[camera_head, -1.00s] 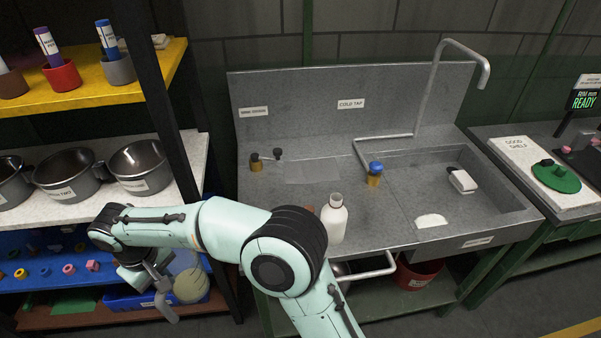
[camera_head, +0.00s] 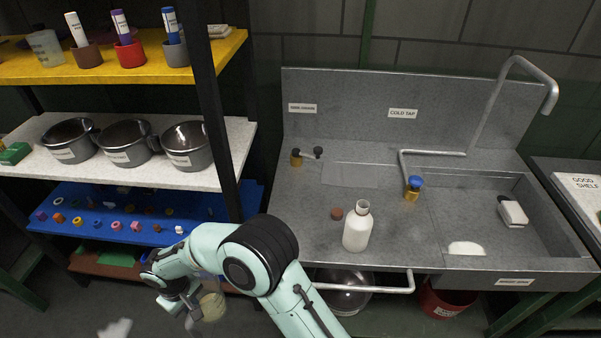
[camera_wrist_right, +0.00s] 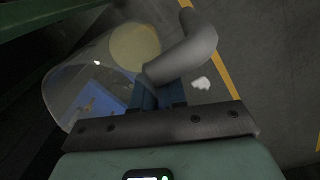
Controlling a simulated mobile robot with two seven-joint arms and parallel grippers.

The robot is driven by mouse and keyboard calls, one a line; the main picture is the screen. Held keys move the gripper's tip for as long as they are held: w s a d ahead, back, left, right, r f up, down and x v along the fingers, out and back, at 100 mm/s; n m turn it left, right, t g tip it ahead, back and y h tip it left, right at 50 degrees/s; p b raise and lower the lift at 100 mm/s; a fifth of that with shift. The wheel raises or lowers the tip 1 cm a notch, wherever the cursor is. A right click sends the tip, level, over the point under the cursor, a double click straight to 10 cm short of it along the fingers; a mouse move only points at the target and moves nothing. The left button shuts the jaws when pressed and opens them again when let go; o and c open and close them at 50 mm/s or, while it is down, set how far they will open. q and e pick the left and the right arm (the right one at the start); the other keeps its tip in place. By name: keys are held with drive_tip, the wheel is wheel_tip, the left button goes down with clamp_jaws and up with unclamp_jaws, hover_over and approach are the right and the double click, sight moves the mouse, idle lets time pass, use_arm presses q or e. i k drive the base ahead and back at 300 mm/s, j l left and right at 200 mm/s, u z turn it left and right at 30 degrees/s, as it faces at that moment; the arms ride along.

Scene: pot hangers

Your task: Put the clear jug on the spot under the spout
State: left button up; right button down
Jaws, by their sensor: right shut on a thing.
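My right gripper (camera_head: 183,302) is low beside the shelf unit, left of the sink. It is shut on the grey handle (camera_wrist_right: 190,48) of the clear jug (camera_wrist_right: 68,82). The jug looks tilted in the right wrist view, with a pale yellow disc at one end. In the head view the jug (camera_head: 212,304) is partly hidden by my arm. The tall grey spout (camera_head: 549,100) curves over the right side of the sink unit. My left gripper is out of view.
A white bottle (camera_head: 357,230) and a small brown cap stand on the grey counter (camera_head: 315,235). A blue-topped tap (camera_head: 413,187) stands right of them. A rail (camera_head: 370,290) runs along the front. The black shelf post (camera_head: 222,130) is close to my arm.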

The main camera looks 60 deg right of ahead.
sight(482, 233)
drive_tip(key=k+l+u, duration=0.15)
drive_tip(key=k+u, duration=0.45)
drive_tip(key=k, duration=0.2)
drive_tip(key=k+l+z, duration=0.2)
drive_tip(key=k, duration=0.65)
drive_tip(key=k+z, duration=0.1)
drive_tip(key=z, duration=0.35)
drive_tip(key=k+l+z, duration=0.1)
drive_tip(key=z, duration=0.3)
drive_tip(key=k+l+z, duration=0.1)
drive_tip(key=z, duration=0.35)
